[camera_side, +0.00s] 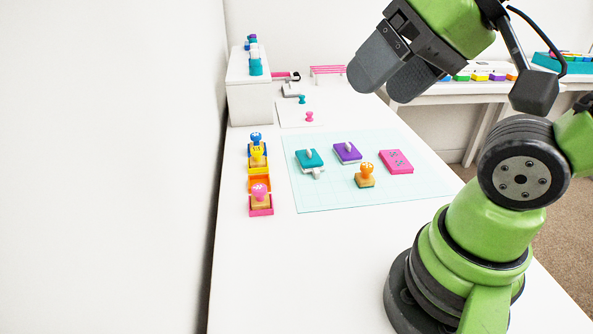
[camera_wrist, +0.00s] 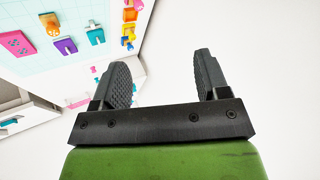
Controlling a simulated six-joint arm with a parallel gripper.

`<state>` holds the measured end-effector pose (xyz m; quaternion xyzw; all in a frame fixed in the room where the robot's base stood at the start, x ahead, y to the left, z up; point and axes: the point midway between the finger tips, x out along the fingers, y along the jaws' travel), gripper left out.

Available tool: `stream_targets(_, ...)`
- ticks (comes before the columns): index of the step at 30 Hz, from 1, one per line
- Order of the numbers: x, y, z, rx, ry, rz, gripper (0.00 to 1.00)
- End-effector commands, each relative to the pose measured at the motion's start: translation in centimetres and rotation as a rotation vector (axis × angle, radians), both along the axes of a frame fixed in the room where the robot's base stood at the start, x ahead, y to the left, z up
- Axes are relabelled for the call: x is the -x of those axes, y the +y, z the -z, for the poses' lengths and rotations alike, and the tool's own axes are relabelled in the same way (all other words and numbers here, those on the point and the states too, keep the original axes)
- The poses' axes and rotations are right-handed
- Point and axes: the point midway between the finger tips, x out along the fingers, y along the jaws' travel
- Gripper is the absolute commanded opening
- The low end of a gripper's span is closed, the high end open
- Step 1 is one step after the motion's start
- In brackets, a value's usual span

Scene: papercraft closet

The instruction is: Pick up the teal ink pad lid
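The teal ink pad lid (camera_side: 309,158) lies on the pale cutting mat (camera_side: 330,196) toward its left side, with a light grey knob on top. A small pale piece shows at its front edge. It also appears near the top of the wrist view (camera_wrist: 95,36). My gripper (camera_side: 384,82) is raised high above the table, to the right of the lid and well apart from it. In the wrist view its two dark fingers (camera_wrist: 162,66) are spread, with nothing between them.
On the mat are a purple lid (camera_side: 347,152), a pink pad (camera_side: 397,162) and an orange stamp (camera_side: 365,177). A row of colored stamps in trays (camera_side: 260,184) stands left of the mat. A white box (camera_side: 250,98) stands behind. The table front is clear.

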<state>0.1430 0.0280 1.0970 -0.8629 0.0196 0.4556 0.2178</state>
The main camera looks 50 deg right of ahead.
Motion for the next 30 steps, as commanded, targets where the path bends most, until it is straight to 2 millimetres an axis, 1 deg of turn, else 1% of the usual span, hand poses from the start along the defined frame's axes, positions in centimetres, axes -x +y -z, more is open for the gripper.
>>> stream_targets(1, 0.0, 0.0, 0.0, 0.0, 0.0, 0.0, 0.78)
stream_targets(2, 0.0, 0.0, 0.0, 0.001, 0.0, -0.001, 0.85)
stream_targets(3, 0.0, 0.0, 0.0, 0.001, 0.0, -0.001, 0.89)
stream_targets(11, -0.1, -0.1, 0.0, 0.003, 0.001, 0.001, 0.89)
stream_targets(14, -0.9, -0.5, -0.1, 0.015, 0.015, 0.022, 0.89)
stream_targets(17, -3.0, -1.7, 0.0, 0.046, 0.044, 0.073, 0.89)
stream_targets(20, -6.1, -3.6, 0.4, 0.093, 0.085, 0.142, 0.89)
stream_targets(21, -7.4, -4.5, 0.8, 0.111, 0.099, 0.17, 0.89)
stream_targets(23, -9.4, -5.9, 1.5, 0.137, 0.123, 0.21, 0.89)
stream_targets(24, -10.7, -6.9, 2.1, 0.156, 0.137, 0.233, 0.89)
stream_targets(26, -12.5, -8.4, 3.2, 0.178, 0.159, 0.265, 0.89)
stream_targets(27, -13.7, -9.4, 4.2, 0.192, 0.173, 0.284, 0.89)
stream_targets(29, -15.4, -11.0, 5.7, 0.211, 0.192, 0.311, 0.89)
stream_targets(30, -16.4, -12.0, 6.9, 0.223, 0.205, 0.326, 0.89)
